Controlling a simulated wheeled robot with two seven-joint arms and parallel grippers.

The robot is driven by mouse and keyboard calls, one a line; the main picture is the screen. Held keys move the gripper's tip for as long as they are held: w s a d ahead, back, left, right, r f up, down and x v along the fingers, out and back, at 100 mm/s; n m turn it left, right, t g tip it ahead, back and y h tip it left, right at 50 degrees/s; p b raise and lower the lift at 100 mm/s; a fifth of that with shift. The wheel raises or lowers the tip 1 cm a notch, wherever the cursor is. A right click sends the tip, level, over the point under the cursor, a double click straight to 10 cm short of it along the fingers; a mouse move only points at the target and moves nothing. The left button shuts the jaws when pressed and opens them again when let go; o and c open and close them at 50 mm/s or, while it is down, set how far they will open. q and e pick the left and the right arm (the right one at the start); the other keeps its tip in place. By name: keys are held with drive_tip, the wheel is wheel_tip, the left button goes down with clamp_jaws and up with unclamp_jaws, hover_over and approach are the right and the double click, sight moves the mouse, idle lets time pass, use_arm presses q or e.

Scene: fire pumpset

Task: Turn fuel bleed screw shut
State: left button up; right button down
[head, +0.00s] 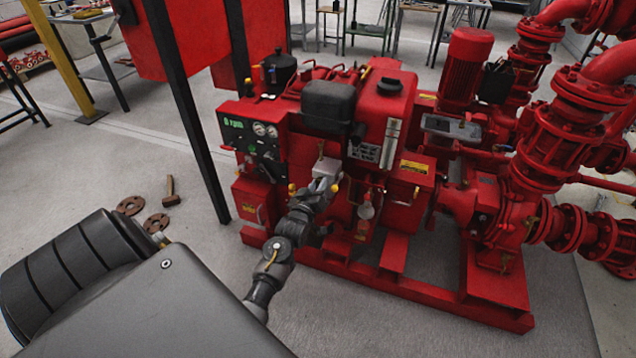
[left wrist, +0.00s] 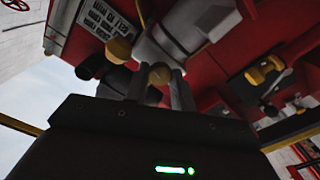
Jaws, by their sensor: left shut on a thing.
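My left gripper (head: 322,188) reaches the front of the red pumpset, just below a pale grey block (head: 326,167) on the engine. In the left wrist view my left gripper (left wrist: 159,88) has its two fingers on either side of a small brass-yellow screw head (left wrist: 160,73), which I take to be the fuel bleed screw. The fingers are shut on it. The screw sits beside the pale grey block (left wrist: 180,35). Its threads and the angle it is turned to are hidden. My right gripper is not in view.
A yellow knob (left wrist: 118,49) sits close left of the fingers in the left wrist view. The gauge panel (head: 255,135) is left of the gripper. A dark post (head: 186,110) stands further left. A hammer (head: 171,191) and rusty flanges (head: 130,205) lie on the floor.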

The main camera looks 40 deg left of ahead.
use_arm(q)
drive_tip(key=m+p, duration=0.3)
drive_tip(key=m, duration=0.3)
drive_tip(key=shift+r+m, duration=0.1)
drive_tip(key=shift+m, duration=0.2)
drive_tip(key=m+p, duration=0.3)
drive_tip(key=m, duration=0.4)
drive_tip(key=shift+m, duration=0.4)
drive_tip(key=shift+m+p, duration=0.45)
drive_tip(key=shift+m, duration=0.85)
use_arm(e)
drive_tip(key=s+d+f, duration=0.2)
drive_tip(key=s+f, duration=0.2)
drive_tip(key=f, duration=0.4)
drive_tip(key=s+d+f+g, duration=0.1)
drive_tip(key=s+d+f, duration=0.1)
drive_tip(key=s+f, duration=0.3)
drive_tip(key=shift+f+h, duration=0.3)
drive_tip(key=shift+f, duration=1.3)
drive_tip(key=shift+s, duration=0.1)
use_arm(q)
drive_tip(key=o, duration=1)
